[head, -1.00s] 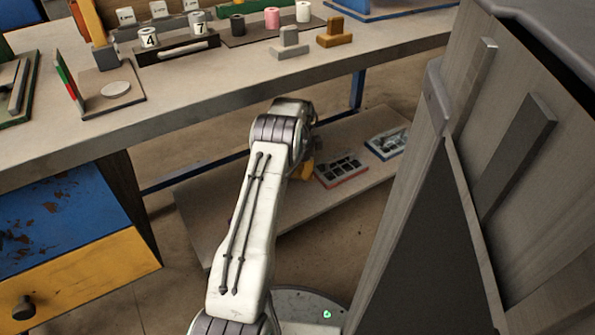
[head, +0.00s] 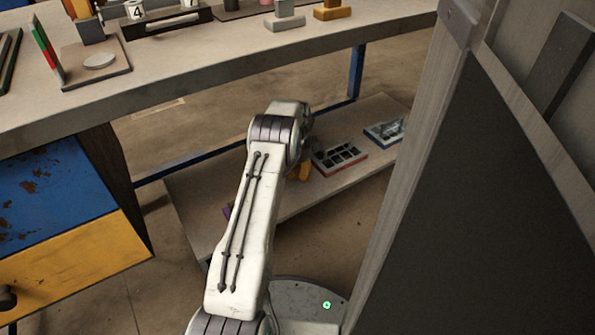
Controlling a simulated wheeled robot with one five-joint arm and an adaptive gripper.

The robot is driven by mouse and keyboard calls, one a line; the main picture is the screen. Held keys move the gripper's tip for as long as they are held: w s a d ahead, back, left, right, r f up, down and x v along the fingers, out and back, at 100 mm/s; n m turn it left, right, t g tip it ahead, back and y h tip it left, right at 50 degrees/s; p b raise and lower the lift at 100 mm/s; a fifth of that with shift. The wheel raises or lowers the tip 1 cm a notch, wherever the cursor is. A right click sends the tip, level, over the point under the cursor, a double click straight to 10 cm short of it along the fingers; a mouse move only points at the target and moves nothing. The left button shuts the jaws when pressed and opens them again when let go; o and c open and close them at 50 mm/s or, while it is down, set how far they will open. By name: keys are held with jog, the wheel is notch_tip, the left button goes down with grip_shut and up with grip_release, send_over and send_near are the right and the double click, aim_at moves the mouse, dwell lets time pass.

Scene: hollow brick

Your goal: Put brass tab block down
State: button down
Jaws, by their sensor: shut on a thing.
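My arm reaches forward over the low shelf, and its wrist hides most of my gripper (head: 303,160). A small yellow piece, which I take for the brass tab block (head: 304,173), shows just below the wrist. It keeps its place relative to the arm, so it is held; the fingers and most of the block are hidden. A brown-orange tab block (head: 332,11) and a grey tab block (head: 284,18) stand on the workbench (head: 215,68) near its back.
A red-edged tray (head: 338,157) and a blue-edged tray (head: 384,132) lie on the low shelf (head: 200,195). A grey cabinet (head: 450,200) stands close at right. Blue and yellow drawers (head: 70,265) are at left. The workbench front is clear in the middle.

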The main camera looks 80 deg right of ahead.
jog(key=shift+f, duration=0.45)
dwell(0.6)
jog(key=c, duration=1.2)
grip_release()
jog(key=r, duration=1.2)
jog(key=shift+a, duration=0.35)
jog(key=shift+a, duration=0.1)
